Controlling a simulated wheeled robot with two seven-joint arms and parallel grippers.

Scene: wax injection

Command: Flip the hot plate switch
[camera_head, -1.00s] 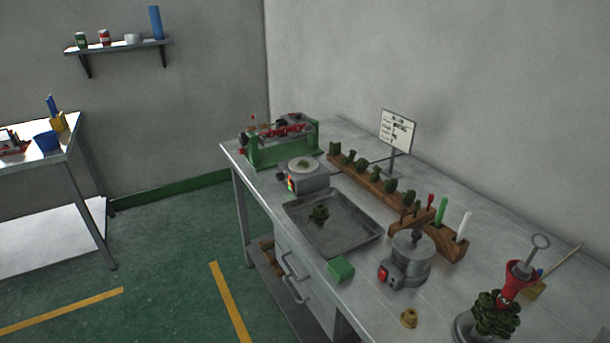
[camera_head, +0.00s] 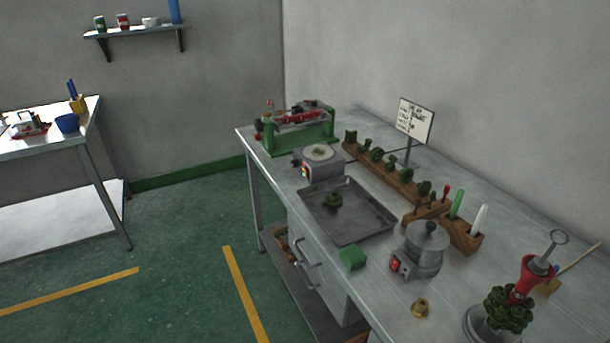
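The hot plate (camera_head: 319,163) is a small grey box with a round light top, standing on the metal workbench (camera_head: 385,275) behind the tray. Neither of my grippers is in the head view.
A metal tray (camera_head: 350,233) with a dark green piece sits in front of the hot plate. A green and red clamp device (camera_head: 298,130) stands behind it. A wooden rack (camera_head: 385,177), sign (camera_head: 415,120), grey pot (camera_head: 427,250) and green block (camera_head: 352,258) are nearby. The floor at left is open.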

